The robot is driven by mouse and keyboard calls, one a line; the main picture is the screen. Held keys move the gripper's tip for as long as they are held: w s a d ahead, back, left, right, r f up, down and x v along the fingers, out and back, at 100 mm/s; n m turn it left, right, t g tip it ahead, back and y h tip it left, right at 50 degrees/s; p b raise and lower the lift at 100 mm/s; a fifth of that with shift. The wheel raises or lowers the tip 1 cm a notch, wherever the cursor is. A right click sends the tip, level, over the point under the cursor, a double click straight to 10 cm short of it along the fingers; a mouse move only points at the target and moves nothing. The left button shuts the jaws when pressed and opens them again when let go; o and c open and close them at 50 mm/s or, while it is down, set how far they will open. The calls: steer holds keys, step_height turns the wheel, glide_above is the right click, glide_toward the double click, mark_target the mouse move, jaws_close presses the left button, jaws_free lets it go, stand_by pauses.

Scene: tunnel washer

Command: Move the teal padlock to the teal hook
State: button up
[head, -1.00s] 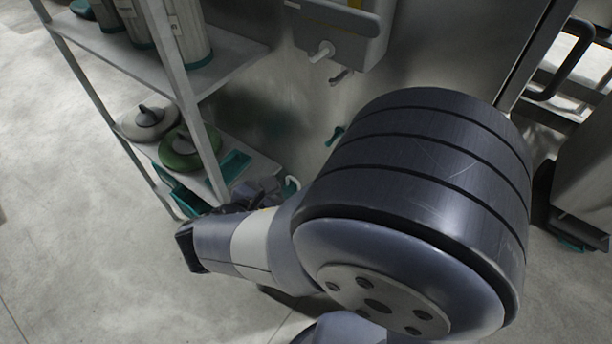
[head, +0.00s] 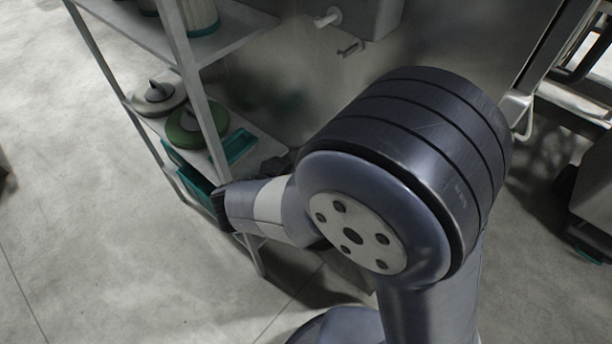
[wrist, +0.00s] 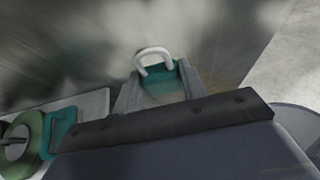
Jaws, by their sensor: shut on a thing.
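The teal padlock (wrist: 160,72) shows in the wrist view with its pale shackle standing up and its teal body between the two fingers. My gripper (wrist: 157,84) is shut on it. In the head view my own arm covers most of the gripper, and the padlock does not show. The teal hook is not visible in either current view. A teal fitting on the metal wall showed in the earlier head view, where my arm now blocks the sight.
A shelf rack (head: 200,100) stands at left with a grey round lid (head: 158,97), a green round lid (head: 193,127) and a teal tray (head: 241,146). A grey hook (head: 351,47) and a spigot (head: 327,18) are on the wall. Open floor lies at lower left.

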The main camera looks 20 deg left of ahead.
steer(key=shift+w+d+r+p, duration=0.4)
steer(key=shift+w+r+p, duration=0.3)
steer(key=shift+w+r, duration=0.4)
steer(key=shift+w+d+r+p, duration=0.45)
steer(key=shift+w+r+p, duration=0.3)
steer(key=shift+r, duration=0.7)
steer(key=shift+w+d+r+p, duration=0.4)
steer(key=shift+w+r+p, duration=0.2)
steer(key=shift+w+r, duration=0.55)
steer(key=shift+w+d+f, duration=0.2)
steer(key=shift+w+f, duration=0.25)
steer(key=shift+f, duration=0.05)
steer(key=o, duration=1.1)
steer(key=shift+b, duration=0.3)
